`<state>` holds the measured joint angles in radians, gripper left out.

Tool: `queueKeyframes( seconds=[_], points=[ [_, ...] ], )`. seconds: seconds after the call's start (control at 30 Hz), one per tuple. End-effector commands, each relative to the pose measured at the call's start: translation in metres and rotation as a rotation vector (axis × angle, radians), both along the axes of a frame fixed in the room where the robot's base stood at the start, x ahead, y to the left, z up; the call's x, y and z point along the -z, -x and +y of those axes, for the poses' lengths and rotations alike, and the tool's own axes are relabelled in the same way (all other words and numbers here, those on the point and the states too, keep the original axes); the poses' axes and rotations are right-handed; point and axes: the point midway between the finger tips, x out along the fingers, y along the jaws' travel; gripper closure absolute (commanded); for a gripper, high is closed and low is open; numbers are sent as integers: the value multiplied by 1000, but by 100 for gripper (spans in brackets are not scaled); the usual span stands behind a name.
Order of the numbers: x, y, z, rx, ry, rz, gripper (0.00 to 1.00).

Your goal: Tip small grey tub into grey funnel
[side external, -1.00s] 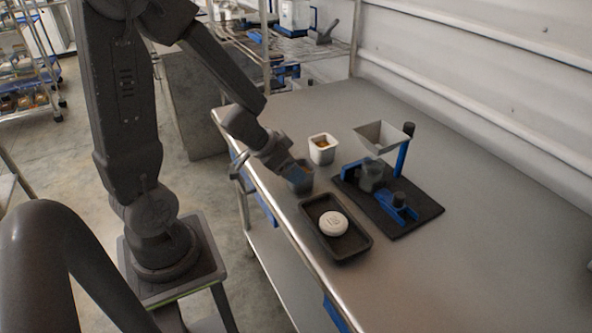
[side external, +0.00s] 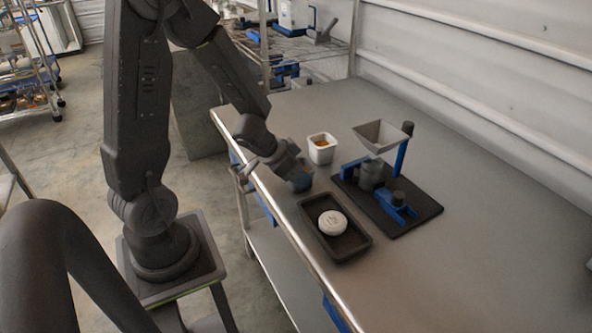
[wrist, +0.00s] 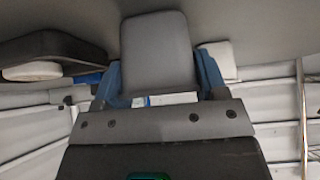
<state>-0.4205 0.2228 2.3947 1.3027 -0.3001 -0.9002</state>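The small grey tub (side external: 300,184) stands near the table's left edge, partly covered by my gripper (side external: 290,172). In the wrist view the tub (wrist: 157,50) fills the space between the two blue fingers (wrist: 160,82), with one finger close along each side. I cannot tell whether the fingers press on it. Its contents are hidden. The grey funnel (side external: 381,136), a square tapered hopper, is held up by a blue post, right of and behind the tub. A grey cup (side external: 371,174) stands below the funnel.
A white tub (side external: 322,155) with brown contents stands just behind the grey tub. A black tray (side external: 352,255) holding a white round disc (side external: 332,223) lies in front. The funnel's black base (side external: 420,218) carries blue brackets. The table's right side is clear.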

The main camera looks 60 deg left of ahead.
Motion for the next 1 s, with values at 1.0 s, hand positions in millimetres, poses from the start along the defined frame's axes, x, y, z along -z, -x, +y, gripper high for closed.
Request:
queueKeyframes(
  seconds=[1.0],
  points=[
    [-32,-36,-1,28,-3,-4,53]
  ],
)
